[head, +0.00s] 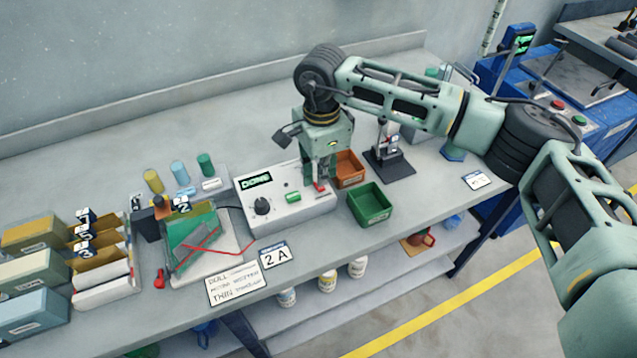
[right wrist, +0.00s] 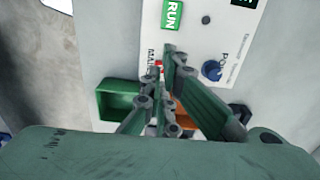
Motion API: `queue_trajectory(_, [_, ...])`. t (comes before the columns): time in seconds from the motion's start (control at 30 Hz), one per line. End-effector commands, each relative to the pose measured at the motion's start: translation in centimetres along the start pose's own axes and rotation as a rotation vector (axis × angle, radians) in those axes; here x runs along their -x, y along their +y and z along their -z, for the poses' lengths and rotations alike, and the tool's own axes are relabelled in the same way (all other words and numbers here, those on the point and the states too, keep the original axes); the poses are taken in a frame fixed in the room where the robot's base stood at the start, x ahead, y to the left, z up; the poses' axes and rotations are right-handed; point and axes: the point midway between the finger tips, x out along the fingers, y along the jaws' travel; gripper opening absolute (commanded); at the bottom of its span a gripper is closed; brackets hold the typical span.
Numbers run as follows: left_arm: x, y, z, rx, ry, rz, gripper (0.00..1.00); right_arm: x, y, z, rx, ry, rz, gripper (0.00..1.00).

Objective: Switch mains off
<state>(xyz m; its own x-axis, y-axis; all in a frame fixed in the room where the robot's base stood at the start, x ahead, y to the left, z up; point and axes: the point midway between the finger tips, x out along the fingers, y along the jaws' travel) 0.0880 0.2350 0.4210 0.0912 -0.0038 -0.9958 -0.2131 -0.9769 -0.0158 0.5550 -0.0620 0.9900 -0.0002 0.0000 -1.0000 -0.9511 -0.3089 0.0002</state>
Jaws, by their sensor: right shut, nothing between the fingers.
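The white control box (head: 275,218) stands mid-bench with a lit display reading what looks like DONE, a black knob (head: 261,206) and a green RUN button (head: 293,197). Its red mains switch (head: 319,186) is at the box's right end, beside the fingertips. In the right wrist view the red switch (right wrist: 159,66) shows partly behind the fingers, near a partly hidden label beginning MA. My right gripper (head: 317,183) points down over it, shut and empty; it also shows in the right wrist view (right wrist: 166,62). I cannot tell contact or the switch's position. My left gripper is out of view.
A green bin (head: 371,213) and an orange bin (head: 350,181) stand close right of the box. A dark stand (head: 389,165) is behind them. A tray with a green board (head: 190,240) and red wire lies left. Card boxes (head: 35,270) fill the left end.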

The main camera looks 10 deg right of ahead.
Motion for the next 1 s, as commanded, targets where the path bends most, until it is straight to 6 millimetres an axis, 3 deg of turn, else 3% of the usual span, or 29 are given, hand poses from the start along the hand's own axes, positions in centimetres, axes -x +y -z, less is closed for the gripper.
queue_trajectory(1.0, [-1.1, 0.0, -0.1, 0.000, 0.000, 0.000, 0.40, -1.2, 0.0, 0.0, 0.000, 0.000, 0.000, 0.00])
